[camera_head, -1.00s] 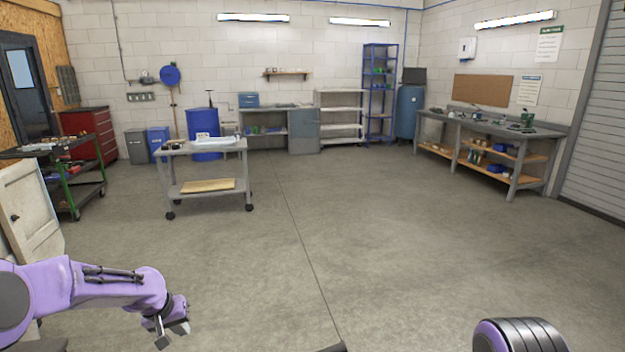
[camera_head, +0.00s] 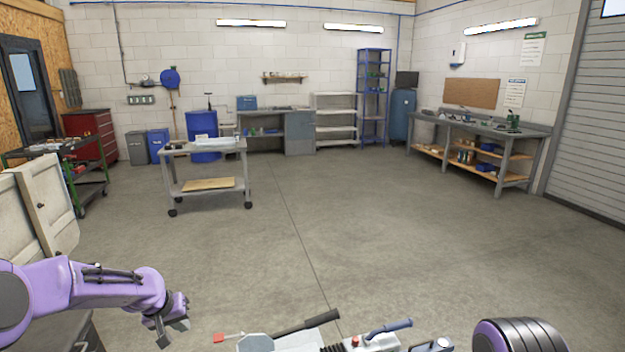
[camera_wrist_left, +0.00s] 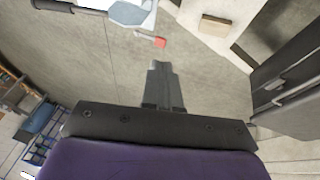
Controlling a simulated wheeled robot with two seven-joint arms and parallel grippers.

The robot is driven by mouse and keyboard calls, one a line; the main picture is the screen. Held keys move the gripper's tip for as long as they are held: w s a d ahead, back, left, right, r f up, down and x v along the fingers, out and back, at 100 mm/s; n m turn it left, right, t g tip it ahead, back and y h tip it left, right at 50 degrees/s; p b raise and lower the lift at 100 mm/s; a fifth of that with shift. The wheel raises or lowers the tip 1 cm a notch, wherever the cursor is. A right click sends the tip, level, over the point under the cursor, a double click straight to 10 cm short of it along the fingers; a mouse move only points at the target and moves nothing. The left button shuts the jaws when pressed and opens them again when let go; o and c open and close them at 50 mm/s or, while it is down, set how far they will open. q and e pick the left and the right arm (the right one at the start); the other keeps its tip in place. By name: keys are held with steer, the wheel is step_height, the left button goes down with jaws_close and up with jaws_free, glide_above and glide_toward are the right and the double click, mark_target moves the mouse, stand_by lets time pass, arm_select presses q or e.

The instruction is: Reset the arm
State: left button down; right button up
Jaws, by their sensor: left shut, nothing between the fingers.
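My left arm is purple and comes in from the lower left in the head view. Its gripper (camera_head: 172,328) hangs low over the floor, to the left of a piece of equipment. In the left wrist view the gripper (camera_wrist_left: 161,68) shows its dark fingers together with nothing between them. At the lower right of the head view is a purple and black rounded part of my right arm. The right gripper is not in view.
Grey equipment (camera_head: 362,342) with dark handles and a red tag (camera_head: 219,338) lies at the bottom edge. A pale cabinet or panel (camera_head: 42,205) stands close on the left. A wheeled cart (camera_head: 205,186) stands farther back. The middle floor (camera_head: 340,240) is clear.

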arm_select(q)
steer(key=s+d+f+n+t+y+b, duration=0.1)
steer(key=s+f+n+y+b, duration=0.1)
steer(key=s+f, duration=0.75)
steer(key=s+d+f+n+t+y+b, duration=0.1)
steer(key=s+d+f+n+y+b, duration=0.1)
steer(key=s+f, duration=0.7)
steer(key=s+f+g+b, duration=0.1)
steer(key=s+f, duration=0.4)
steer(key=s, duration=0.6)
steer(key=s+f+g+b, duration=0.2)
steer(key=s+f+b, duration=0.2)
steer(key=s, duration=0.8)
steer(key=shift+s+f+m+y, duration=0.25)
steer(key=shift+f+m+y, duration=0.15)
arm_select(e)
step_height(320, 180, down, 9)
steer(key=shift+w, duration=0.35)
arm_select(q)
steer(key=shift+d, duration=0.1)
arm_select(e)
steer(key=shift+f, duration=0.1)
